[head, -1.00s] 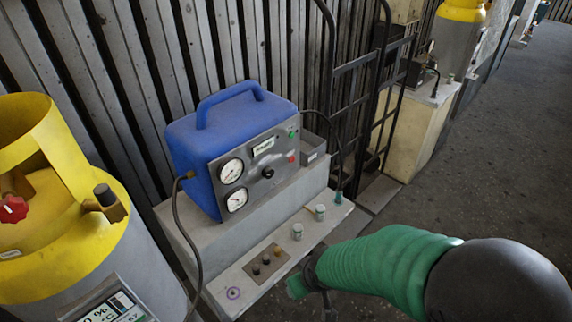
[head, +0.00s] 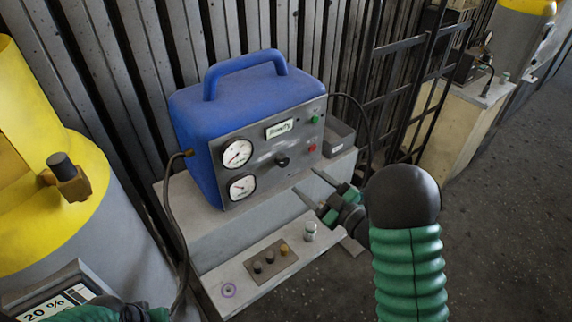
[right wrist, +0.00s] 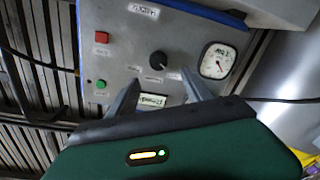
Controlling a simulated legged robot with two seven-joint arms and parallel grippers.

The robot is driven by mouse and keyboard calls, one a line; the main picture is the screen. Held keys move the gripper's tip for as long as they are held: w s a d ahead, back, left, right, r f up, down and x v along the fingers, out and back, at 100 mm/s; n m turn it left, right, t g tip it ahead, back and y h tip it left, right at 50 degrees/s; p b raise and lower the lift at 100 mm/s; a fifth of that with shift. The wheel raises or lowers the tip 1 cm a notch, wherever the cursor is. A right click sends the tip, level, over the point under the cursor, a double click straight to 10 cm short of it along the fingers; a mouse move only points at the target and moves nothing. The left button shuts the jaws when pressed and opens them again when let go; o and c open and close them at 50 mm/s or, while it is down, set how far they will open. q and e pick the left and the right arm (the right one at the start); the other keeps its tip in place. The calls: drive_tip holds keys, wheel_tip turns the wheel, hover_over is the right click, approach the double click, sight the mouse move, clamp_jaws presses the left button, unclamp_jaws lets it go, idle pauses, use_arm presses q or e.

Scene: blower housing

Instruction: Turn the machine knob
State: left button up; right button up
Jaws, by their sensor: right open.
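The black machine knob (head: 283,161) sits on the grey front panel of a blue machine (head: 236,96), right of its two gauges. The knob also shows in the right wrist view (right wrist: 158,59), between and just beyond my fingertips. My right gripper (head: 306,182) is open and empty, its two fingers pointing at the panel below and right of the knob in the head view. It looks apart from the knob. A green and black part of my left arm shows at the bottom left edge of the head view; its fingers cannot be made out.
A green button (head: 315,120) and a red button (head: 312,148) are on the panel's right side. A ledge with small knobs (head: 270,259) lies below the machine. A yellow-topped cylinder (head: 40,190) stands at left. A black rack (head: 410,90) stands at right.

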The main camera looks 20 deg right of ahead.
sight(285, 162)
drive_tip(key=x, duration=0.8)
drive_tip(key=shift+w+d, duration=0.1)
drive_tip(key=shift+w, duration=0.4)
drive_tip(key=shift+w+a, duration=0.2)
drive_tip(key=shift+w, duration=0.1)
drive_tip(key=shift+a, duration=0.15)
clamp_jaws()
use_arm(q)
drive_tip(key=shift+d+r, duration=0.2)
